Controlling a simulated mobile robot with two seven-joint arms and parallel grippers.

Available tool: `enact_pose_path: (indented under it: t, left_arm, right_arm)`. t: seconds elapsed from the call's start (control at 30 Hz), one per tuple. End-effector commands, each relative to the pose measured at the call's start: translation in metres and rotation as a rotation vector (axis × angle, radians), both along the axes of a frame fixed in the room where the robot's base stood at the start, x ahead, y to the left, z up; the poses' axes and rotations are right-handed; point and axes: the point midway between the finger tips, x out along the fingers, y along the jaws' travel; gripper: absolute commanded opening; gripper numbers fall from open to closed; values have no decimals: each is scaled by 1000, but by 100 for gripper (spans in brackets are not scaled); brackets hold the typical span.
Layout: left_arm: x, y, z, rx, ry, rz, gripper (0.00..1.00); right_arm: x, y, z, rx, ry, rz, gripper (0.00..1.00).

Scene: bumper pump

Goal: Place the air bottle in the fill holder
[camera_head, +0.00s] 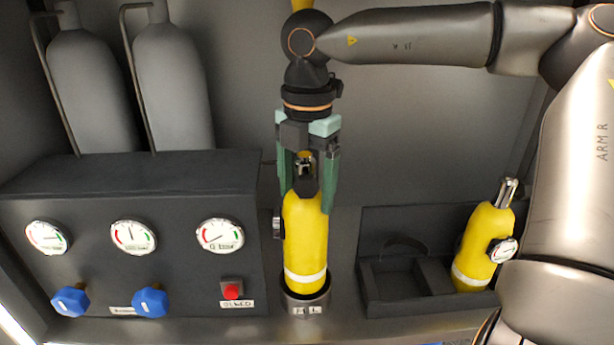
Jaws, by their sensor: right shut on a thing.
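A yellow air bottle (305,242) with a white band stands upright in the middle of the head view. Its lower end is at the round dark fill holder (306,302), whose rim surrounds the base. I cannot tell whether the bottle rests on the holder's floor. My right gripper (307,182) comes from above and is shut on the top of this bottle, its green fingers on either side of the valve. A small gauge shows edge-on at the bottle's left side. My left gripper is not in view.
A second yellow bottle (483,246) with a gauge leans in the dark rack (388,308) at right; the rack's left compartment is empty. The fill panel (180,265) at left has several gauges, two blue knobs (150,302) and a red button (232,291). Grey cylinders (172,85) stand behind.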

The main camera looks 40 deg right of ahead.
Motion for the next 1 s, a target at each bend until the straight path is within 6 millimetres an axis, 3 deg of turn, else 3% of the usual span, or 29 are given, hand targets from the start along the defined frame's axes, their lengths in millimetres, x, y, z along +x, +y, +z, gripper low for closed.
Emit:
enact_pose_path:
  t: [0.3, 0.77, 0.8, 0.93, 1.0]
  left_arm:
    - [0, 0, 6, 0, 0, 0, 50]
    - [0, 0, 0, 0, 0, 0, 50]
    - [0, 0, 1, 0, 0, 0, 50]
    - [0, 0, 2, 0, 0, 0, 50]
    - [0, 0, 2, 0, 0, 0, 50]
  right_arm:
    - [0, 0, -35, 2, -3, -1, 0]
    - [1, 0, -40, 0, -6, -1, 0]
    - [-1, 0, -42, 0, 1, -1, 85]
    - [-1, 0, -42, 0, 2, -1, 99]
    - [-1, 0, -42, 0, 2, -1, 100]
